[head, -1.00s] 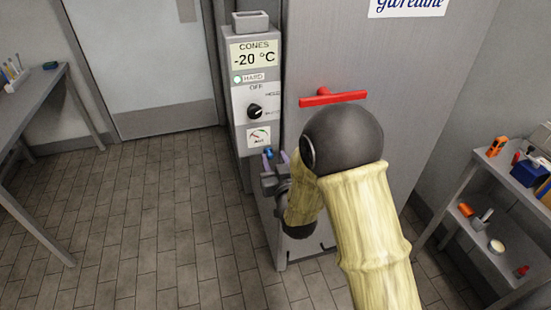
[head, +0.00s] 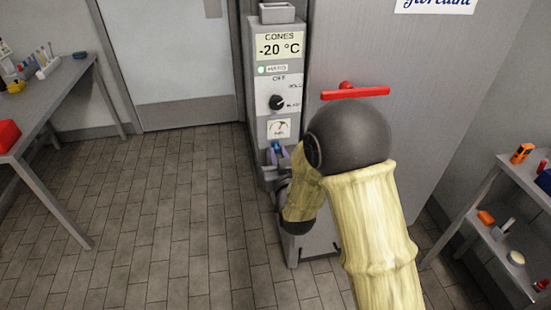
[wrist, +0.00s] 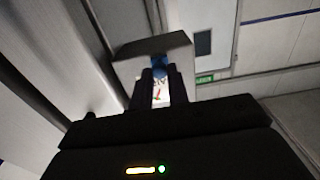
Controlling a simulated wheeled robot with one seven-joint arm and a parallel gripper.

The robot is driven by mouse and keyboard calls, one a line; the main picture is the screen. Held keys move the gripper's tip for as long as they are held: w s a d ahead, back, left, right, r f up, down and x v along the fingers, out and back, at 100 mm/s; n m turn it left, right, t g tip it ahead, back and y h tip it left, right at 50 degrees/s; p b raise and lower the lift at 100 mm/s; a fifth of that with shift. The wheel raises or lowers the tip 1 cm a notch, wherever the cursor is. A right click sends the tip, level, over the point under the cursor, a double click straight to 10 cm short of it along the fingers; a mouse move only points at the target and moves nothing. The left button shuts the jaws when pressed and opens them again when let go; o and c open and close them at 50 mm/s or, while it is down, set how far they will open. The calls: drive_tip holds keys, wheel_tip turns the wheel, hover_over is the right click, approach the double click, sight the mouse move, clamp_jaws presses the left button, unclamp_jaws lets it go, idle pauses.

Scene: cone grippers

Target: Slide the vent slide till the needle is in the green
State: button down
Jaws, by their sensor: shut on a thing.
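The vent slide's blue knob (head: 275,146) is low on the front of the grey control column, just below the small white gauge (head: 279,128). My gripper (head: 279,152) is at the knob and shut on it. In the wrist view the blue knob (wrist: 159,62) is between the tips of my two dark fingers (wrist: 161,80). The gauge has a coloured arc and a needle, but in the head view it is too small to read the needle against the green. In the wrist view, my fingers partly hide the dial. The slide's track is hidden.
Above the gauge are a black dial knob (head: 277,102) and a display (head: 279,47) reading -20 °C. A red handle (head: 355,92) is on the grey cabinet door, close above my arm. A table (head: 62,100) is at left and a shelf rack (head: 480,215) at right. The tiled floor is clear.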

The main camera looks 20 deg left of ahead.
idle(0.3)
drive_tip(key=c, duration=1.4)
unclamp_jaws()
drive_tip(key=shift+a, duration=0.1)
drive_tip(key=shift+o, duration=0.2)
